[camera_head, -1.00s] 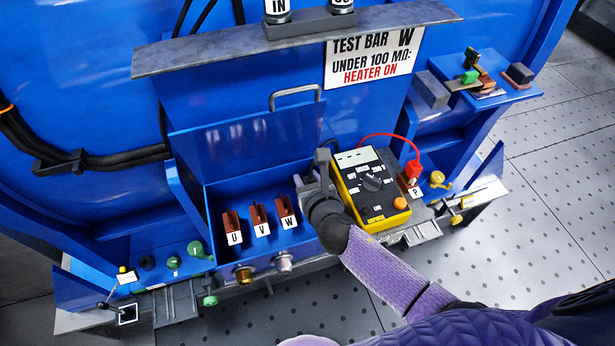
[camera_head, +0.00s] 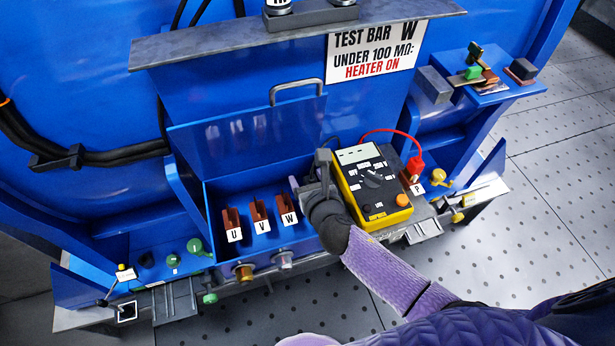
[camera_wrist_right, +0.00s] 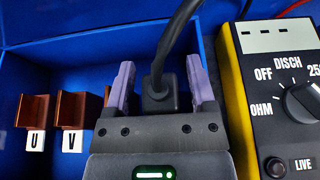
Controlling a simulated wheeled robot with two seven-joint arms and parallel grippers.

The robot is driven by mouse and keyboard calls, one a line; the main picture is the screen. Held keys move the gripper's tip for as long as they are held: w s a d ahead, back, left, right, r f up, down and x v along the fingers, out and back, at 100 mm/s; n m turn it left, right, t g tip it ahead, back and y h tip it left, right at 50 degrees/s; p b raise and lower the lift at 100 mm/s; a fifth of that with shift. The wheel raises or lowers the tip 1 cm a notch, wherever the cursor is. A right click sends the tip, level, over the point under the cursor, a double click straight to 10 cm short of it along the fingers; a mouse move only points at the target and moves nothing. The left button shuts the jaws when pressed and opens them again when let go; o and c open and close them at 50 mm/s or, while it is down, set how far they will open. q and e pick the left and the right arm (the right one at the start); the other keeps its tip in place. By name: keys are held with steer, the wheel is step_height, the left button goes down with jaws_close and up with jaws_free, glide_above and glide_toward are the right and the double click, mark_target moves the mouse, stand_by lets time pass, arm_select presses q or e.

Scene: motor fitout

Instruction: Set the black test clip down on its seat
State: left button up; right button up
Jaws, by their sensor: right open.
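The black test clip (camera_wrist_right: 160,95) stands between the two purple fingers of my right gripper (camera_wrist_right: 161,82) in the wrist view, with a gap to each finger. Its thick black cable runs up from it. In the head view the upper part of the clip (camera_head: 322,157) shows beside the left edge of the yellow meter (camera_head: 372,187). My right gripper (camera_head: 312,187) is open around the clip there, mostly hidden by its own wrist. The clip's lower end and its seat are hidden by the gripper. My left gripper is not in view.
A blue box (camera_head: 232,180) left of the gripper holds brown terminals U (camera_head: 231,222), V (camera_head: 260,215) and W (camera_head: 287,210). A red clip (camera_head: 415,168) sits by the post marked P, right of the meter. A raised blue lid (camera_head: 245,128) stands behind the box.

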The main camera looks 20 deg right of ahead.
steer(key=p+v, duration=0.3)
steer(key=v, duration=0.7)
steer(key=shift+w, duration=0.1)
